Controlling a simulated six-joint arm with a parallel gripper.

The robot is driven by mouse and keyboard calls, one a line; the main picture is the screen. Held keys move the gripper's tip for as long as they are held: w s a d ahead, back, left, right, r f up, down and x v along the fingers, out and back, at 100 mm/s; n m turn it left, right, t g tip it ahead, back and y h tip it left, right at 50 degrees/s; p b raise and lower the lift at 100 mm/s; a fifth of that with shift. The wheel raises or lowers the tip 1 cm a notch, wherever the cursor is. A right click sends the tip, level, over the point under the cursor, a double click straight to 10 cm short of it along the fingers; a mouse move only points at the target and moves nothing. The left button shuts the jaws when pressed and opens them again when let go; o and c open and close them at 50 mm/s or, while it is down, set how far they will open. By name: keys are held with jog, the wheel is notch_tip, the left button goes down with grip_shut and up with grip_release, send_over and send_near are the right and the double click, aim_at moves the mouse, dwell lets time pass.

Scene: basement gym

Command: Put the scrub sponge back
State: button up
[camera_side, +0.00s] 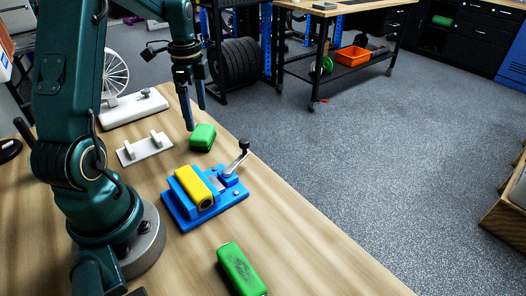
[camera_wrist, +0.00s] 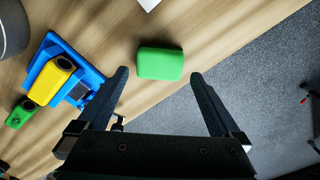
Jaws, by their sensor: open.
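A green block with rounded edges, which looks like the scrub sponge (camera_side: 202,137), lies on the wooden table near its far edge. In the wrist view the sponge (camera_wrist: 160,64) shows beyond and between my fingertips, with bare wood around it. My gripper (camera_side: 197,117) points down, with its two dark fingers apart and nothing between them. It is just above and to the left of the sponge in the side view. A white holder with two upright posts (camera_side: 146,149) stands left of the sponge and is empty.
A blue fixture (camera_side: 222,208) with a yellow block (camera_side: 194,188) and a crank handle (camera_side: 237,160) stands in front of the sponge. Another green block (camera_side: 242,270) lies nearest the camera. A white base (camera_side: 130,108) stands behind the holder. The table edge drops to the floor at right.

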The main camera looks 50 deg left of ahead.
aim_at(200, 130)
jog(key=s+d+r+n+t+y, duration=0.1)
jog(key=s+d+r+n+t, duration=0.2)
jog(key=d+r, duration=0.85)
jog(key=s+d+f+n+t+h, duration=0.1)
jog(key=s+d+f+n+t, duration=0.1)
jog(key=s+d+n, duration=0.4)
jog(key=d+f, duration=0.1)
jog(key=d, duration=0.3)
jog(key=shift+t, duration=0.3)
